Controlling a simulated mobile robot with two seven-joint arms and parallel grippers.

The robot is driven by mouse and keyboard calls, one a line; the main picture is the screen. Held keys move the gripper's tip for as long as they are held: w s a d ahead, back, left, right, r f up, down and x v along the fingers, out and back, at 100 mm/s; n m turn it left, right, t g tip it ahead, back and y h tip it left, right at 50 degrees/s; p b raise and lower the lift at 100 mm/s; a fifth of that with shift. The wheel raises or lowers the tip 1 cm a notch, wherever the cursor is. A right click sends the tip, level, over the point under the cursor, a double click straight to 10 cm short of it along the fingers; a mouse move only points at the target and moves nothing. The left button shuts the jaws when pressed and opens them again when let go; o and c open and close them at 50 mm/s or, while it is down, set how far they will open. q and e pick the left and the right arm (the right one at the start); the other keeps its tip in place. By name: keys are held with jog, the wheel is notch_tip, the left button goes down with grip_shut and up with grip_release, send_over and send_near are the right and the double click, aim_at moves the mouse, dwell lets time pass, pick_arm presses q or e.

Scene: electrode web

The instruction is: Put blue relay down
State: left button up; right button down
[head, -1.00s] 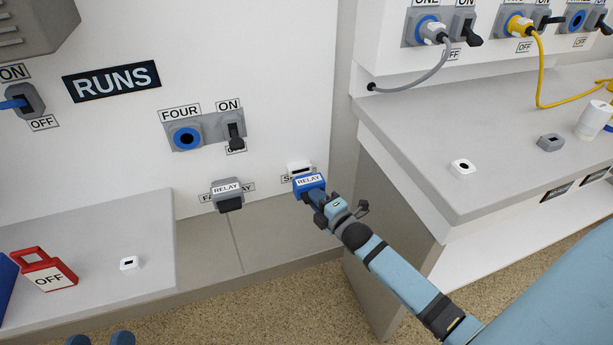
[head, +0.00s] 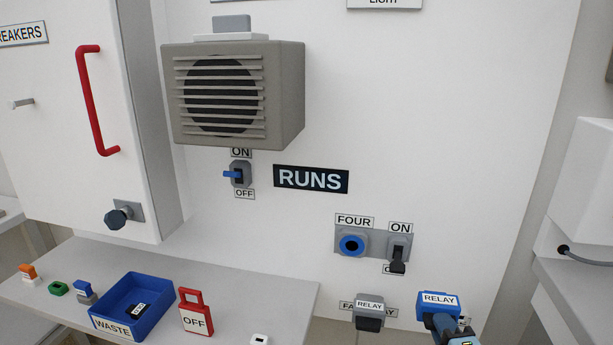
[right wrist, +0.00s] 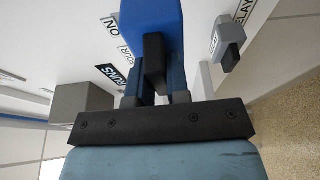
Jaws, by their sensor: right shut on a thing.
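The blue relay (head: 438,300), labelled RELAY, is at the lower right of the head view, in front of the white wall panel. My right gripper (head: 440,321) is shut on it from below. In the right wrist view the blue relay (right wrist: 150,22) sits between the gripper's fingers (right wrist: 156,75), with its dark part facing the palm. I cannot tell whether the relay touches the wall. A grey relay (head: 369,306), also labelled RELAY, is on the wall just left of it and also shows in the right wrist view (right wrist: 229,45). My left gripper is out of view.
A grey shelf (head: 215,290) at lower left holds a blue WASTE bin (head: 158,313) with a dark piece inside, a red OFF tag (head: 195,312), a white socket block (head: 259,339) and several small coloured parts. Socket FOUR (head: 352,244) and its switch (head: 398,255) are above the relays.

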pick_arm(q)
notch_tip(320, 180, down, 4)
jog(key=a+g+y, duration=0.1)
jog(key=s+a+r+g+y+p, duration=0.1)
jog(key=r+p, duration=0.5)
jog(key=p, duration=1)
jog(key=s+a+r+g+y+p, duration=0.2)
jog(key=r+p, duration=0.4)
jog(key=p, duration=1.1)
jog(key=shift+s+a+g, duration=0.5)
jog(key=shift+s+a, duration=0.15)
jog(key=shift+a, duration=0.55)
pick_arm(e)
jog(key=s+a+r, duration=0.1)
jog(key=s+r, duration=0.1)
jog(key=r, duration=0.8)
jog(key=s+a+r, duration=0.1)
jog(key=s+r, duration=0.2)
jog(key=r, duration=0.8)
jog(key=s+a+r+h, duration=0.1)
jog(key=s+r, duration=0.1)
jog(key=r, duration=0.9)
jog(key=shift+s+a+r+m, duration=0.2)
jog(key=shift+s+a+m, duration=0.05)
jog(key=shift+m, duration=0.15)
